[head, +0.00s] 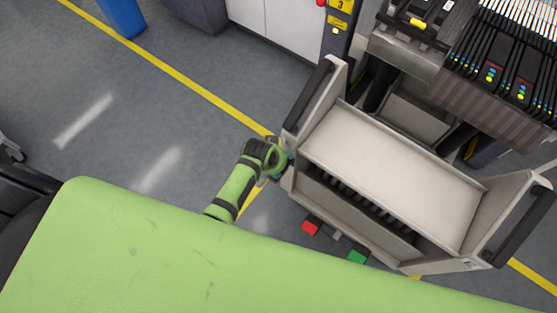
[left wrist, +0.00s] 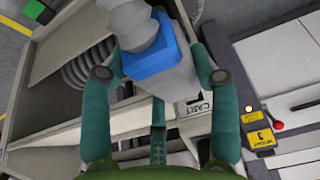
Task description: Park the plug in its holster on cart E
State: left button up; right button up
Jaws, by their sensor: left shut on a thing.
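The cart (head: 395,170) is a light grey trolley with two upright side panels and black handles. My left gripper (head: 284,162) is at the outer side of its left panel. In the left wrist view, the left gripper's teal fingers (left wrist: 160,78) are shut on the plug (left wrist: 150,62), which has a blue collar and a grey body. A grey corrugated hose (left wrist: 132,20) runs from the plug. A printed label (left wrist: 196,107) is on the cart below the plug, its text hard to read. I cannot tell the holster apart or whether the plug touches it. The right gripper is out of view.
Red (head: 310,227) and green (head: 357,257) pedals are low at the cart's front. A machine with feeders (head: 500,75) stands behind the cart. A blue bin (head: 122,14) is at the top left. The floor left of the cart is clear, crossed by a yellow line (head: 190,85).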

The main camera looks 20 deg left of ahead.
pick_arm(q)
jog(key=shift+p, duration=0.35)
dwell(0.3)
dwell(0.5)
jog(key=shift+f+b, duration=0.9)
jog(key=shift+f, duration=0.3)
dwell(0.5)
jog(key=o, duration=1.7)
jog(key=shift+s, duration=0.1)
jog(key=shift+r, duration=0.1)
